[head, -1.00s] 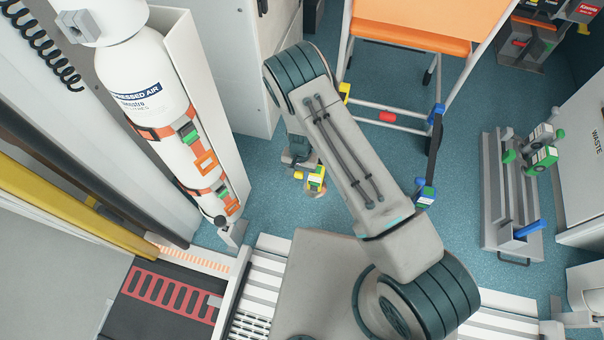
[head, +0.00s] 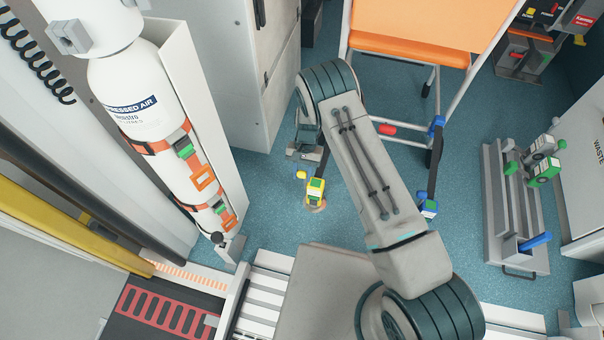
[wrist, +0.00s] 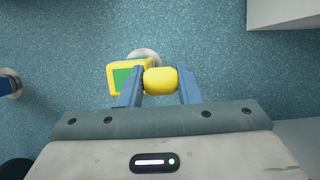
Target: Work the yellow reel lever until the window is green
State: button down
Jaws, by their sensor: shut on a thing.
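The reel (head: 316,193) is a small yellow box with a green face, on a round pale base on the floor. In the wrist view the green window (wrist: 123,78) shows in its yellow frame. The yellow lever knob (wrist: 160,81) sits beside the box, between the two blue fingers of my gripper (wrist: 161,84), which is shut on it. In the head view the yellow lever (head: 300,174) shows just up and left of the reel.
A dark strap runs up from the reel. An air cylinder (head: 135,95) stands left, a grey rack (head: 505,210) right. Blue floor is clear around the reel.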

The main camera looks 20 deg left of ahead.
jog(key=shift+w, duration=0.2)
jog(key=c, duration=1.1)
grip_release()
jog(key=shift+s, duration=0.1)
jog(key=shift+o, duration=0.2)
jog(key=p+v, duration=0.4)
jog(key=v, duration=1)
